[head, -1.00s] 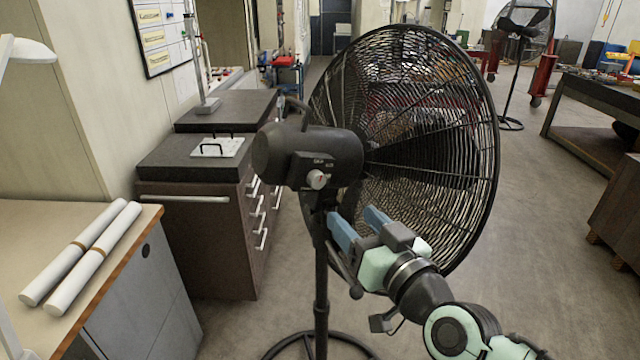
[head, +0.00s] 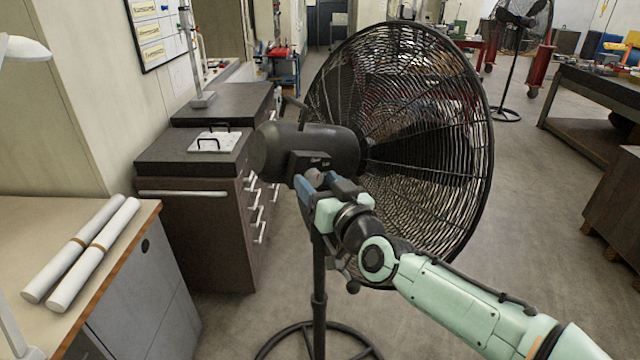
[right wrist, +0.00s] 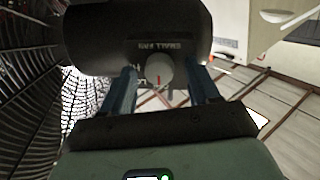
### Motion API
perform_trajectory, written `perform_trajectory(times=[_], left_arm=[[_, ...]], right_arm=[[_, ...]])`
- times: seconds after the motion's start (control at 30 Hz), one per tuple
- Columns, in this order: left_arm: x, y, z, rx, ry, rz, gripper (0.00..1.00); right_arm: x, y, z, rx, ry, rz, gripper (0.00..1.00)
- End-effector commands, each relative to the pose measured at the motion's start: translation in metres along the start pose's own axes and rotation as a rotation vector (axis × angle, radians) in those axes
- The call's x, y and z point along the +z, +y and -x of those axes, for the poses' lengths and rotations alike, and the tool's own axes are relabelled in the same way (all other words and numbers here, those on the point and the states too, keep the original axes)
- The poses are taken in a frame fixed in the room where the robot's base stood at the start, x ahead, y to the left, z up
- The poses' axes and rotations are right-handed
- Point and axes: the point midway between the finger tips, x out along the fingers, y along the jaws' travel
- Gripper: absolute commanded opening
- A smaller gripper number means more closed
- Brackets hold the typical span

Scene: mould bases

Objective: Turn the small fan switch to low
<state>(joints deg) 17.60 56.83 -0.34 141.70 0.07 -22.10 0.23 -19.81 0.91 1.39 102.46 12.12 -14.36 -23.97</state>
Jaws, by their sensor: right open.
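The small fan (head: 410,150) stands on a black pole, with its dark motor housing (head: 275,152) to the left of the round wire cage. A gap shows between knob and fingers, and I cannot tell whether either touches. My left gripper is not in view.
The fan cage is close beside my right gripper. A workbench (head: 30,215) with two white rolls (head: 85,245) is at the left, and dark drawer cabinets (head: 195,205) stand behind the fan. Another fan (head: 515,50) is far back right.

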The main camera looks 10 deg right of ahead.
Motion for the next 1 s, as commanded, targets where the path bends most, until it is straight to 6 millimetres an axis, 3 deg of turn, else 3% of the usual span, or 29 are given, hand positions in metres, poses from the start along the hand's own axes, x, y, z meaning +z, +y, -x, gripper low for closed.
perform_trajectory(times=[0.03,0.2,0.57,1.0], left_arm=[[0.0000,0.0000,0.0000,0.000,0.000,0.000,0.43],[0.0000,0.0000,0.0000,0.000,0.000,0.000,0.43],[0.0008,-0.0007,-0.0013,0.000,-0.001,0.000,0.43],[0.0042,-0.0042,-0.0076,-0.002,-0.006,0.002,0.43]], right_arm=[[0.0001,0.0000,0.0001,0.000,0.000,0.000,0.54],[0.0001,0.0000,0.0003,0.000,0.000,0.000,0.04],[0.0006,0.0002,0.0003,0.001,-0.005,-0.051,0.04],[0.0004,0.0008,0.0003,0.006,-0.026,-0.371,0.04]])
